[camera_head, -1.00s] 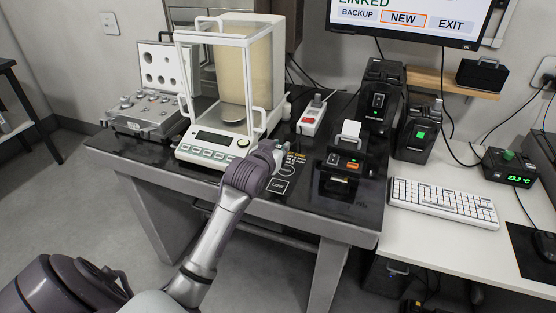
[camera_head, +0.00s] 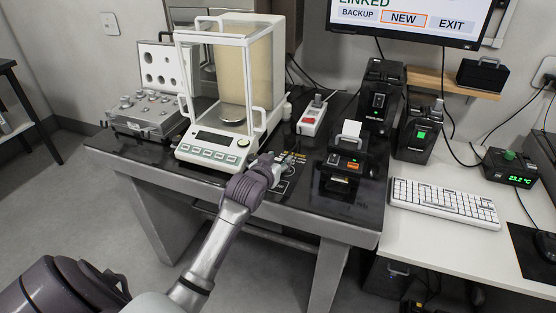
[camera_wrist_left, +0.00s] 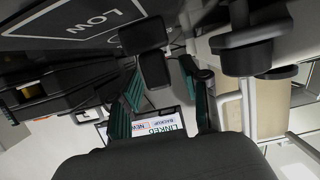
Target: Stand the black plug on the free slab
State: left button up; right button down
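A dark upright plug-like piece (camera_head: 317,101) stands at the back end of the white power strip; I cannot confirm that it is the black plug. The black table slab (camera_head: 225,180) bears the balance and the printer, with bare room at its front. I cannot tell which part is the free slab. My left gripper (camera_head: 284,163) is low over the slab, between balance and printer. In the left wrist view its fingers (camera_wrist_left: 175,68) look apart, with nothing clearly held. A dark rounded piece (camera_wrist_left: 248,58) shows there beside them; I cannot identify it. My right gripper is out of view.
The glass-sided balance (camera_head: 215,148) stands left of my gripper. The small black printer (camera_head: 341,165) stands close on the right. The power strip (camera_head: 309,120) lies behind, with cables. An open weight case (camera_head: 140,120) is at the far left, a keyboard (camera_head: 443,203) on the right.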

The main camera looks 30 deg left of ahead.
pick_arm(q)
jog(key=shift+r, duration=0.1)
jog(key=shift+s+r, duration=0.1)
jog(key=shift+s, duration=0.1)
jog(key=v, duration=1.1)
jog(key=shift+s+d+p, duration=0.2)
jog(key=shift+s+p, duration=0.1)
jog(key=shift+p, duration=0.05)
jog(key=shift+r, duration=0.1)
